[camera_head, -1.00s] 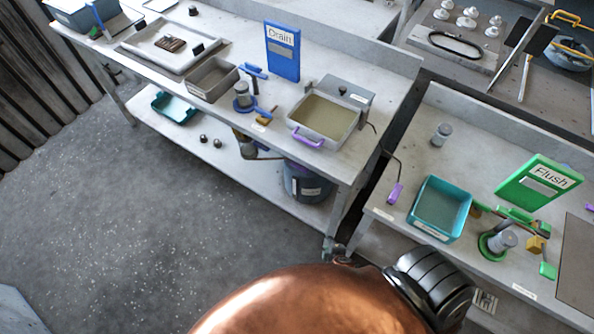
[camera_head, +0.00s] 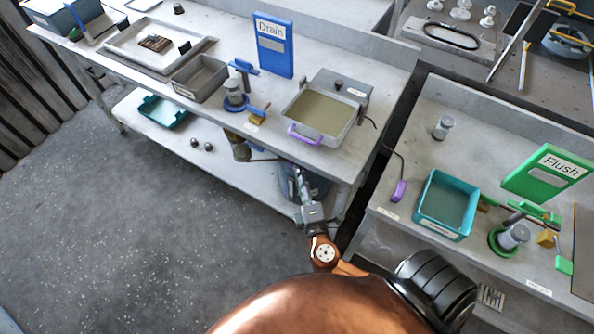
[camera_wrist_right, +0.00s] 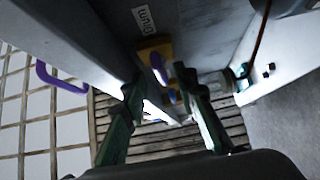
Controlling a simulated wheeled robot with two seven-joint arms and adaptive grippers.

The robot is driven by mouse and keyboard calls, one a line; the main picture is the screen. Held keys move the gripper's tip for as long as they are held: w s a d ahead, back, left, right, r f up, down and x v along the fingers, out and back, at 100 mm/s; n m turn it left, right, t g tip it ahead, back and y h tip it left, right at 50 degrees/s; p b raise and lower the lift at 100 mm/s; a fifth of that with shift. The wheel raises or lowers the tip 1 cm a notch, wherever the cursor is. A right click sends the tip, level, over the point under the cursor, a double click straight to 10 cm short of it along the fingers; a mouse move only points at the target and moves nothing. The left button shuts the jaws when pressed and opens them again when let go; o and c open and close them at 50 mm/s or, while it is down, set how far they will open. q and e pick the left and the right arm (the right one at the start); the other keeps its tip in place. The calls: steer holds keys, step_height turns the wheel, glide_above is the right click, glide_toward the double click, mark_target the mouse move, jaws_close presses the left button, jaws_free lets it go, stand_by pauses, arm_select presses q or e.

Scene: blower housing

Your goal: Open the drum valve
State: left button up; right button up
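My right gripper (camera_head: 300,178) reaches in low at the front of the left bench, in front of the dark drum (camera_head: 285,185) on the lower shelf, which it partly hides. In the right wrist view, my right gripper (camera_wrist_right: 157,82) has its two green-grey fingers spread apart with nothing held. Beyond the fingertips is a yellow block (camera_wrist_right: 150,50) with a purple-blue lever (camera_wrist_right: 160,68), below a label reading "Drum" (camera_wrist_right: 145,17). I cannot tell for sure whether this is the drum valve. The left gripper is not in view.
The left bench (camera_head: 215,115) carries a blue "Drain" sign (camera_head: 273,45), a blue-based fitting (camera_head: 236,98) and a purple-handled basin (camera_head: 320,112). The right bench holds a teal bin (camera_head: 445,205) and a green "Flush" sign (camera_head: 543,172). Open floor (camera_head: 150,230) lies left.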

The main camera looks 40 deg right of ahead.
steer(key=shift+x, duration=1.15)
steer(key=shift+c, duration=0.7)
steer(key=shift+f, duration=0.1)
jaws_close()
